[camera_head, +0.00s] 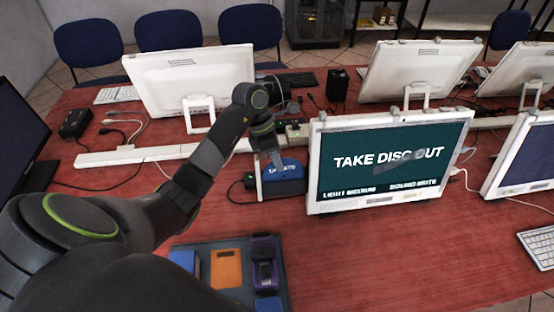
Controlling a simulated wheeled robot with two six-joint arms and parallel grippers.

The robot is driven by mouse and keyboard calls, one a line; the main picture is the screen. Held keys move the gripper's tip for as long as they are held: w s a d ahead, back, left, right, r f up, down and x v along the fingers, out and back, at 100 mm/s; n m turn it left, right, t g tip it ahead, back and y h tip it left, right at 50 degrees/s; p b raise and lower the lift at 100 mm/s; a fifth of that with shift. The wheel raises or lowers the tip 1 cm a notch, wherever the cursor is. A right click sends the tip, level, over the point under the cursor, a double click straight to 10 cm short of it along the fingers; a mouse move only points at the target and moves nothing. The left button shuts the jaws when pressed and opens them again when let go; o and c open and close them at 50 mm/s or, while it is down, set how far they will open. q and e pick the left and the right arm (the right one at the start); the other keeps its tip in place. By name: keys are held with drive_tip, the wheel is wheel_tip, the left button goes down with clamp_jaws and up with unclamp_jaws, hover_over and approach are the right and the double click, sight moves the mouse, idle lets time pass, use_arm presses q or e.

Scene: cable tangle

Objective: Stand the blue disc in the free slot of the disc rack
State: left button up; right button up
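My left arm comes in from the lower left, and its gripper (274,160) points down at a blue piece (290,169) with white lettering, likely the blue disc. The fingertips overlap its upper left part. I cannot tell whether they grip it. The blue piece stands in or behind a dark box (286,190) left of the front monitor, and its lower part is hidden. A dark tray (286,285) at the bottom holds blue, orange and purple pieces. I cannot tell whether it is the disc rack. My arm hides its left part. My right gripper is not in view.
The front monitor (390,160) reads "TAKE DISC OUT" and stands close right of the dark box. A white power strip (135,155) and several cables lie across the red table (400,255). The table is mostly clear below the monitor.

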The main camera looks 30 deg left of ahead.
use_arm(q)
clamp_jaws()
wheel_tip(320, 180, up, 13)
drive_tip(key=w+a+p, duration=0.1)
drive_tip(key=w+p, duration=0.1)
drive_tip(key=p, duration=0.5)
drive_tip(key=shift+a+f, duration=0.15)
drive_tip(key=shift+a, duration=0.25)
drive_tip(key=shift+w, duration=0.1)
idle(0.4)
